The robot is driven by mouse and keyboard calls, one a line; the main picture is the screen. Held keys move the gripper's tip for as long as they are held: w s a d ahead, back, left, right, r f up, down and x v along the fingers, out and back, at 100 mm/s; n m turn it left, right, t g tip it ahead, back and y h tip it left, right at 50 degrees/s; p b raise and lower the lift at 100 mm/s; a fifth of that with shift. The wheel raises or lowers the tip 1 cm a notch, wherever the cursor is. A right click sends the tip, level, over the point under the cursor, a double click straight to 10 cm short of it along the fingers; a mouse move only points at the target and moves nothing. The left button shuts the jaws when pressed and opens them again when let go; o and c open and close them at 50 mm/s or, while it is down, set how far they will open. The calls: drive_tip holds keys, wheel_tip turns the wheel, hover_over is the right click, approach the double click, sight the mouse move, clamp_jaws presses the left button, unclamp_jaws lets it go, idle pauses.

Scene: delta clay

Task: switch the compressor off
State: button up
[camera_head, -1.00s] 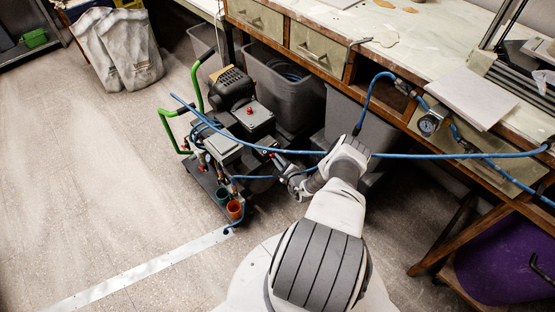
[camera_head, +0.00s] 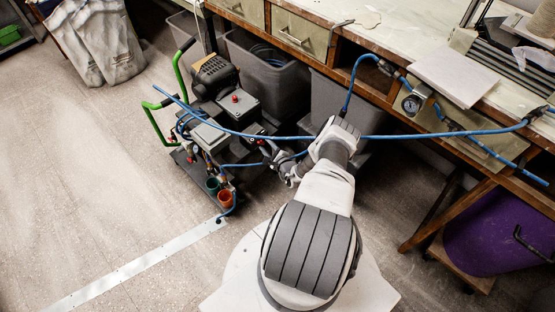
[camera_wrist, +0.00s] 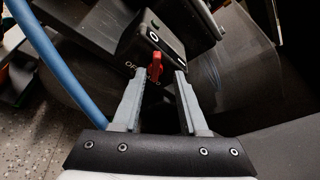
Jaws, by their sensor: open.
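The compressor (camera_head: 214,78) stands on a low dark cart with green handles, left of the workbench. In the wrist view a dark switch box (camera_wrist: 172,45) carries a red lever (camera_wrist: 156,66) with white lettering beside it. Which setting the lever points to is not clear. My gripper (camera_wrist: 158,78) is open, its two grey fingertips on either side of the red lever's lower end, with no clear contact. In the head view my arm reaches toward the cart's right side and its end is small and partly hidden.
A blue hose (camera_head: 290,137) spans from the cart across my arm to the workbench (camera_head: 400,40); it also runs along the left of the wrist view (camera_wrist: 62,68). Grey bins (camera_head: 270,85) stand close behind the compressor. Open floor (camera_head: 80,190) lies to the left.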

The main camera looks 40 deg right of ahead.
drive_tip(key=p+v, duration=0.4)
drive_tip(key=v, duration=1.2)
drive_tip(key=shift+s+a+f, duration=0.2)
drive_tip(key=shift+s+a, duration=0.05)
drive_tip(key=shift+s, duration=0.05)
